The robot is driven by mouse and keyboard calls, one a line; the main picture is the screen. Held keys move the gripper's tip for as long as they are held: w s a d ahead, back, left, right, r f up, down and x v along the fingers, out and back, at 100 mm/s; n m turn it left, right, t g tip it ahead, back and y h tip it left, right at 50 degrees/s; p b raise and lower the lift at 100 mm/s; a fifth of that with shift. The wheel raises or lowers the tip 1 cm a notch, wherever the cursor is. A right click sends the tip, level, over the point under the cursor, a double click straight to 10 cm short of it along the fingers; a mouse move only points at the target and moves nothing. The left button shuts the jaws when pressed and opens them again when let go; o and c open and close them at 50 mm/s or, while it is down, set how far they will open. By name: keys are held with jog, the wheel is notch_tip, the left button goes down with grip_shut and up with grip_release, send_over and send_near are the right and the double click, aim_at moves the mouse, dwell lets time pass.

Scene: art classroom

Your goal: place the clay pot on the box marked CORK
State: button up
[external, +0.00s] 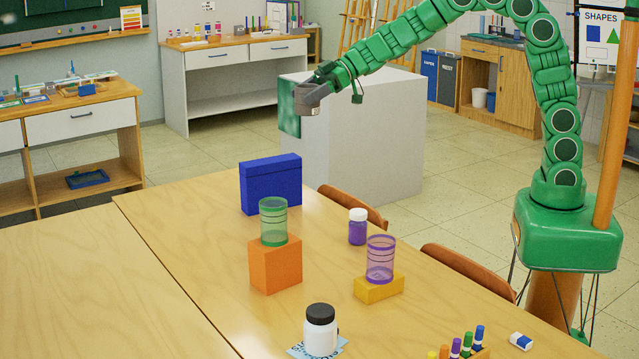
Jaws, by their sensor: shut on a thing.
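My gripper (314,90) is at the end of the green arm, high beyond the far end of the table, in front of a pale block. It is shut on a small grey-brown thing (310,102). This may be the clay pot, but its shape is not clear at this size. No other clay pot is visible. A blue box (270,186), an orange block (276,265) and a yellow block (379,288) stand on the table. I cannot read CORK on any of them. The gripper is above and apart from them all.
A green see-through cup (273,223) stands on the orange block, a purple one (380,260) on the yellow block. A purple jar (358,227), a white black-capped bottle (320,331) and several markers (467,344) are on the table (160,235). Its left side is clear.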

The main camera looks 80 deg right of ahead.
jog(key=w+d+f+m+t+h, duration=0.2)
jog(key=d+m+h, duration=0.1)
jog(key=d, duration=1)
jog(key=m+h, duration=0.1)
send_over(270, 160)
jog(key=shift+s+f, duration=0.2)
jog(key=shift+f, duration=7.5)
jog(key=shift+w+f, duration=0.15)
jog(key=shift+f, duration=1.5)
jog(key=shift+f, duration=0.15)
jog(key=o, duration=1.2)
jog(key=shift+c, duration=0.2)
